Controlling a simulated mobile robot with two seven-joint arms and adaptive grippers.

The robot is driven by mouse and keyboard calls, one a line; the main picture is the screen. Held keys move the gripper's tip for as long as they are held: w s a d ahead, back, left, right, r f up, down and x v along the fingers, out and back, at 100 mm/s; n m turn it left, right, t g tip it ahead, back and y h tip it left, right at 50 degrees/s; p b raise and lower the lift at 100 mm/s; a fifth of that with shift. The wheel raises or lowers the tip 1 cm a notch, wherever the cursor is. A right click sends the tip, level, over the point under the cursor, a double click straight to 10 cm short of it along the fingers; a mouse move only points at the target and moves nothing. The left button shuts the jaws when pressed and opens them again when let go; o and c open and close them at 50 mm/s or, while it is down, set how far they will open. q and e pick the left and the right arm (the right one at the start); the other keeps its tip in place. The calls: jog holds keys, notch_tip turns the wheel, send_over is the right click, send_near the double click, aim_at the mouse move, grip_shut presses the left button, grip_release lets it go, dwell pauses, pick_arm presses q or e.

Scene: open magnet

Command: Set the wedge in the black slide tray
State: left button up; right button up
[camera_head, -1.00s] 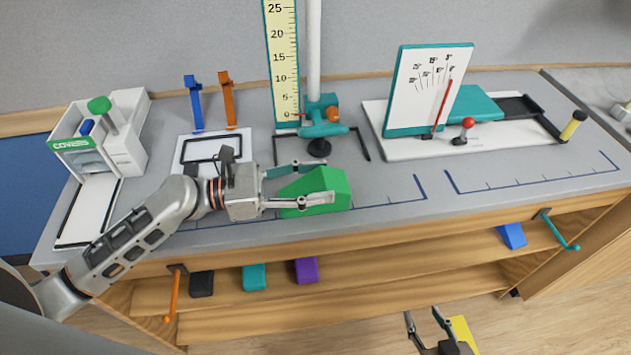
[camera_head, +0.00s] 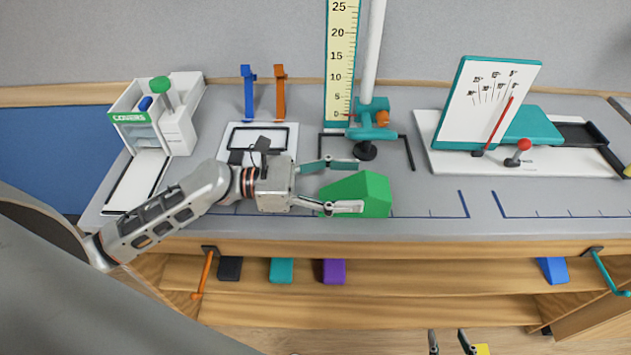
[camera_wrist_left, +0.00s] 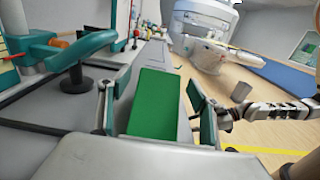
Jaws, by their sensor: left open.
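The green wedge (camera_head: 360,194) lies on the grey bench top, left of the blue corner mark. My left gripper (camera_head: 350,186) is open, with one finger on the far side and one on the near side of the wedge's left part. In the left wrist view the wedge (camera_wrist_left: 155,105) is between the open fingers (camera_wrist_left: 157,112), with gaps on both sides. The black slide tray (camera_head: 582,133) is at the right on a white base, beside a teal block (camera_head: 533,125). My right gripper (camera_head: 450,343) is partly in view at the bottom edge, its fingers apart.
A stand with a yellow ruler (camera_head: 340,65) rises behind the wedge. A tilted dial board (camera_head: 490,100) and a red-knobbed lever (camera_head: 520,150) stand left of the tray. Bench room right of the wedge is clear.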

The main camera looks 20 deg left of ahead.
pick_arm(q)
jog(key=b+v, duration=0.1)
jog(key=v, duration=0.8)
jog(key=shift+b, duration=0.35)
jog(key=shift+s+a+r, duration=0.1)
jog(key=shift+s+a, duration=0.1)
jog(key=shift+a, duration=0.25)
pick_arm(e)
jog(key=f, duration=0.2)
jog(key=shift+s+f, duration=0.3)
jog(key=shift+f, duration=0.1)
jog(key=shift+w+r, duration=0.1)
jog(key=shift+r, duration=0.05)
